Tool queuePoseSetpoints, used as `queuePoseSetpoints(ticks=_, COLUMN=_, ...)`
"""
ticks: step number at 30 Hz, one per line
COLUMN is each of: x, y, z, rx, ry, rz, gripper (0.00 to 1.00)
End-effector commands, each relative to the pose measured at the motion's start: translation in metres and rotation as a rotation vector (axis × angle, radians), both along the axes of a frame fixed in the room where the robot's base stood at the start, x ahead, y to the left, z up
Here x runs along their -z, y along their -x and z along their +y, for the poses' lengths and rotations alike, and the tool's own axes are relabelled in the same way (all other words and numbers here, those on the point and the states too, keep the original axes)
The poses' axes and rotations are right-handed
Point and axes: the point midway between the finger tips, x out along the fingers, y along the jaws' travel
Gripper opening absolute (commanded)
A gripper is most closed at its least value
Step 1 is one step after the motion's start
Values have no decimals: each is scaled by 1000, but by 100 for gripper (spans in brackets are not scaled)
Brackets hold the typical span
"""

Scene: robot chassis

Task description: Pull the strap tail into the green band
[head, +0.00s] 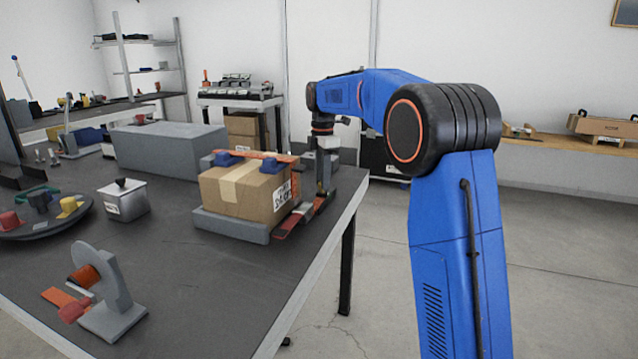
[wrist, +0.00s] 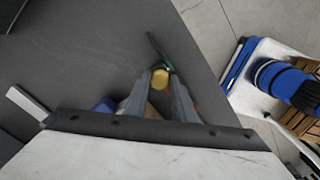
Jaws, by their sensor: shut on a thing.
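A cardboard box (head: 240,193) sits on a grey block (head: 228,226) near the table's right edge. An orange strap (head: 255,155) crosses its top over blue corner pieces (head: 227,159). A red strip (head: 288,222), seemingly the strap tail, slopes down at the box's right side. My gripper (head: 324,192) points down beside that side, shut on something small. In the wrist view, a yellow piece (wrist: 161,79) shows between my gripper's fingertips (wrist: 162,72), seemingly the tail's end. A thin dark strip (wrist: 156,46) lies just beyond it.
A lidded metal box (head: 123,200), a round dark tray (head: 40,225) with coloured parts, and a grey stand (head: 110,295) are on the table (head: 200,290). A long grey block (head: 168,142) lies behind. Floor is open right of the table edge.

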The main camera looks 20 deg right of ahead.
Motion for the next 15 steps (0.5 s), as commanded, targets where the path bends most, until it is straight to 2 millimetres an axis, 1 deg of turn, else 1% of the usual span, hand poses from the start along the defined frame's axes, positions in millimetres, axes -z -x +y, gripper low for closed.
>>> queuePoseSetpoints(ticks=8, x=-1, y=-2, z=-1, rx=0, ry=1, rz=-6, gripper=0)
queuePoseSetpoints(ticks=9, x=-1, y=-2, z=-1, rx=0, ry=1, rz=-6, gripper=30)
queuePoseSetpoints(ticks=10, x=-1, y=-2, z=-1, rx=0, ry=1, rz=-5, gripper=38)
queuePoseSetpoints(ticks=11, x=-1, y=-2, z=-1, rx=0, ry=1, rz=-5, gripper=41)
queuePoseSetpoints(ticks=15, x=-1, y=-1, z=-1, rx=0, ry=1, rz=-3, gripper=41)
